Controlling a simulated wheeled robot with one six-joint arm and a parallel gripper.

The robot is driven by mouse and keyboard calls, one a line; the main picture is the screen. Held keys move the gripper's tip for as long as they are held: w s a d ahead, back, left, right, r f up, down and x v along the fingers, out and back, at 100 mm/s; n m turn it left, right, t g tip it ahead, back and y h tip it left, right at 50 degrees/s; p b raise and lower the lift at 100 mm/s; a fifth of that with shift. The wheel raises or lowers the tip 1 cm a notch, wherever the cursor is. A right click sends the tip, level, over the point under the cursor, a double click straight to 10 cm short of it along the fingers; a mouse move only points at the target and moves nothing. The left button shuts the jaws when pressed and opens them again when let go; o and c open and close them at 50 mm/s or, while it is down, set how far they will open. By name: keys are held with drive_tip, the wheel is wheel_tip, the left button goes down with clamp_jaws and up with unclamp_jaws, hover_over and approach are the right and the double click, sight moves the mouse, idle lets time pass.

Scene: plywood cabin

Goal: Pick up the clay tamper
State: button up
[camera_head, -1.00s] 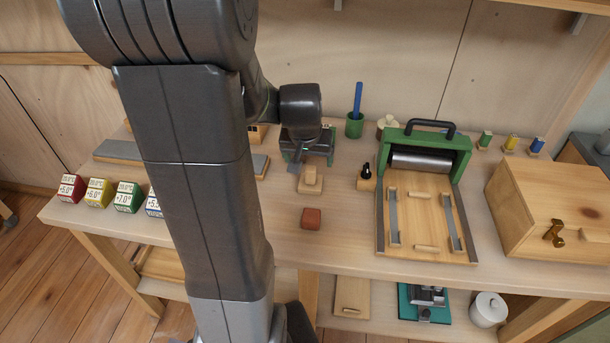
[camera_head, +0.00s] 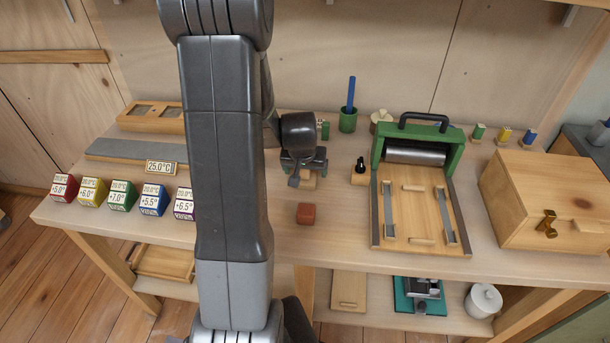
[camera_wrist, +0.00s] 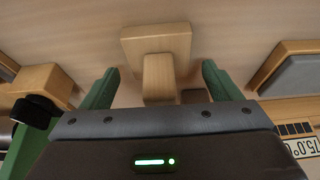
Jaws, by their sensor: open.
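The clay tamper, a pale wooden block with an upright handle, shows in the wrist view, its square base (camera_wrist: 135,42) above and its handle (camera_wrist: 158,78) toward me. In the head view the tamper (camera_head: 308,183) stands on the table, partly hidden by my gripper. My gripper (camera_head: 304,176) is above and behind it. In the wrist view my gripper (camera_wrist: 160,82) is open, with one green finger on each side of the handle and a gap on both sides. Nothing is held.
A red-brown block (camera_head: 306,213) lies in front of the tamper. A small wooden block with a black knob (camera_head: 360,175) stands close on the right, beside the green-framed roller press (camera_head: 376,235).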

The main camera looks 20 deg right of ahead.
drive_tip(key=shift+w+d+f, duration=0.1)
drive_tip(key=shift+w+f, duration=0.05)
drive_tip(key=shift+f, duration=0.3)
drive_tip(key=c, duration=1.1)
drive_tip(key=shift+r, duration=0.15)
wheel_tip(320, 180, up, 10)
drive_tip(key=shift+f, duration=0.1)
